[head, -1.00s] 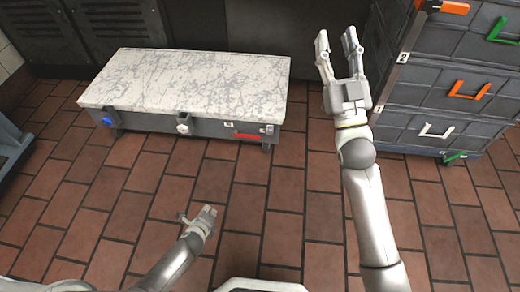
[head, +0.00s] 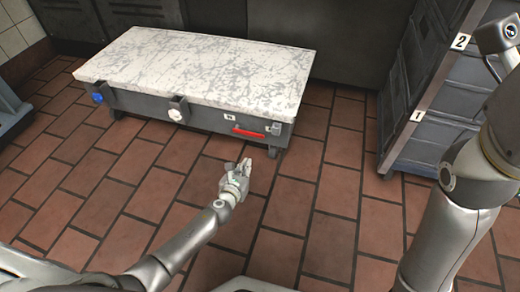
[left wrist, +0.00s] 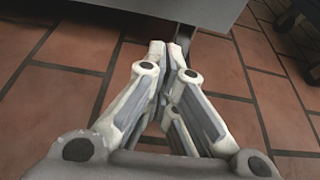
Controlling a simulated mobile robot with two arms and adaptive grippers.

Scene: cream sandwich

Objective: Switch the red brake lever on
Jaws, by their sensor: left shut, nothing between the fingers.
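The red brake lever (head: 248,132) is a short red bar on the front face of a low grey chest, near its right end. My left gripper (head: 246,163) is in front of and below the lever, apart from it, over the tiled floor. In the left wrist view the fingers of this gripper (left wrist: 166,46) are shut together with nothing between them. The lever does not show in that view. My right gripper (head: 498,45) shows only in part at the upper right edge, far from the lever.
The grey chest (head: 203,119) has a white scratched top (head: 195,65), and its edge (left wrist: 150,8) spans the top of the left wrist view. A tall grey drawer cabinet (head: 437,110) stands at the right. The brick-tiled floor (head: 310,225) is clear in between.

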